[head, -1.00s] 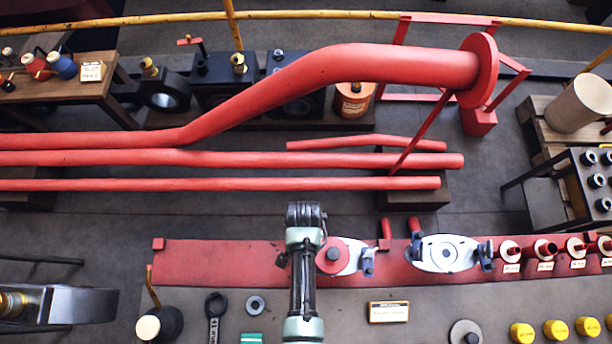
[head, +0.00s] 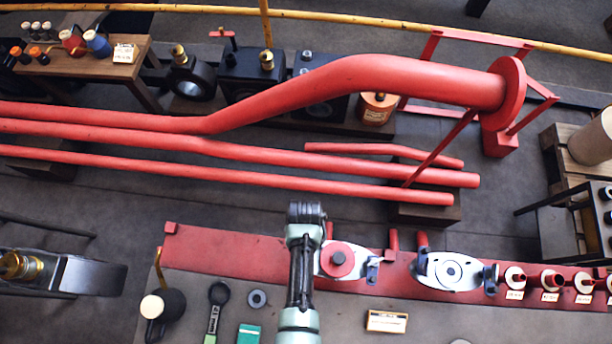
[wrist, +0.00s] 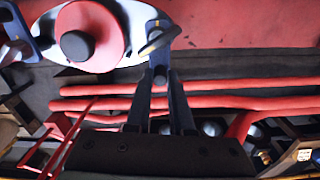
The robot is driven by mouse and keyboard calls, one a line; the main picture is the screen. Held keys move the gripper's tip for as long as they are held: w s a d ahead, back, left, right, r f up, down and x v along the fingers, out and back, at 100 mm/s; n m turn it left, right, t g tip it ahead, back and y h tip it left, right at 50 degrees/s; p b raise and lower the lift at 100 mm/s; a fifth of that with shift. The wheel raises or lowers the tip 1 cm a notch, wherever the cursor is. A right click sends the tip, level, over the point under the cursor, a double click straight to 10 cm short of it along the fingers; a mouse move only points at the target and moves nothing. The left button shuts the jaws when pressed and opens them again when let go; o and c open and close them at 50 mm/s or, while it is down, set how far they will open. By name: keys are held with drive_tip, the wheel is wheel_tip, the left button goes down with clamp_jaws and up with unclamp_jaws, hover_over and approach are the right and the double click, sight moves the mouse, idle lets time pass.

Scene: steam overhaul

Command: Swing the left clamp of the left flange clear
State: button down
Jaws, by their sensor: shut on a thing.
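The left flange (head: 338,262) is a white oval plate with a red disc and dark centre knob on the red bench strip. It also fills the upper left of the wrist view (wrist: 110,58). Its left clamp (wrist: 159,50), a blue-grey piece with a dark lever, is at the plate's end, at the right of the plate in the wrist view. My gripper (wrist: 160,82) is shut on this clamp's lower end. In the head view my arm hides the clamp and fingers. The flange's other clamp (head: 372,270) is blue and stands at the plate's right end.
A second white flange (head: 450,271) with blue clamps lies to the right. Red fittings (head: 550,281) line the strip beyond it. Long red pipes (head: 240,155) run behind the bench. A dark kettle-like can (head: 165,305), a spanner (head: 216,305) and a small sign (head: 387,321) lie in front.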

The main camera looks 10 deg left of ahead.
drive_tip(key=c, duration=0.8)
unclamp_jaws()
drive_tip(key=shift+r, duration=0.1)
wheel_tip(320, 180, up, 13)
drive_tip(key=shift+f+p, duration=0.15)
drive_tip(key=shift+p, duration=0.55)
